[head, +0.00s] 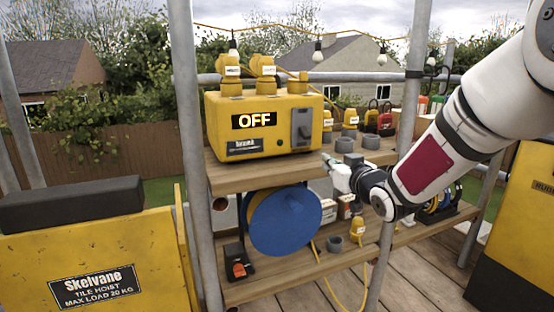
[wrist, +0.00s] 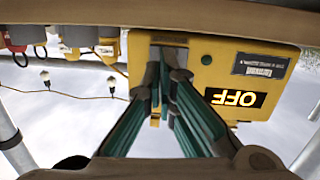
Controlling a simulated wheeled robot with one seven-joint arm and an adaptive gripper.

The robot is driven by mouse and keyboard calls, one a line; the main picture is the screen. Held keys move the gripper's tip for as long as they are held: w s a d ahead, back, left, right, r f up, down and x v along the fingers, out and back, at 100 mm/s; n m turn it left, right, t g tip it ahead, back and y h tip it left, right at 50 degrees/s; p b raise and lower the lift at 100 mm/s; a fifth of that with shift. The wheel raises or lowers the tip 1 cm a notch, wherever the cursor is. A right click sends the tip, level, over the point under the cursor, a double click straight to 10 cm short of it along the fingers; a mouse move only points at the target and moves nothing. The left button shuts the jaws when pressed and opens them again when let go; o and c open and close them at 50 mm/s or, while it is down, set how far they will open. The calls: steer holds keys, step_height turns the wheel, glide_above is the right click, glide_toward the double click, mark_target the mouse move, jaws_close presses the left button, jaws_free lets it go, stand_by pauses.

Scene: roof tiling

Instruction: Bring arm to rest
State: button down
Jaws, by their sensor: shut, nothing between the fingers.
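My gripper (head: 335,168) is at the right of the yellow power box, in front of the shelving, with its fingers closed together and nothing between them. My white arm reaches in from the upper right in the head view. In the wrist view my gripper (wrist: 168,65) points at the yellow power box (wrist: 220,60), which appears upside down. In the head view the power box (head: 265,130) stands on the upper shelf. Its display reads OFF (head: 254,120), and a grey switch (head: 302,127) is on its front.
The wooden upper shelf (head: 260,175) and metal poles (head: 195,200) are close to my gripper. A blue cable reel (head: 286,222) hangs below. Yellow plugs and grey rings stand on the shelves. A yellow tile hoist (head: 95,270) is at left, and a yellow cabinet (head: 525,220) at right.

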steer(key=s+f+m+g+h, duration=0.25)
steer(key=s+g, duration=0.55)
steer(key=s, duration=1.8)
steer(key=s+f+m+g+h, duration=0.2)
steer(key=s+g, duration=0.6)
steer(key=s, duration=1.8)
step_height(320, 180, up, 36)
steer(key=d+n+t+p, duration=0.1)
steer(key=t+p, duration=0.2)
steer(key=p, duration=3.2)
steer(key=shift+w+t, duration=0.3)
steer(key=shift+t, duration=0.1)
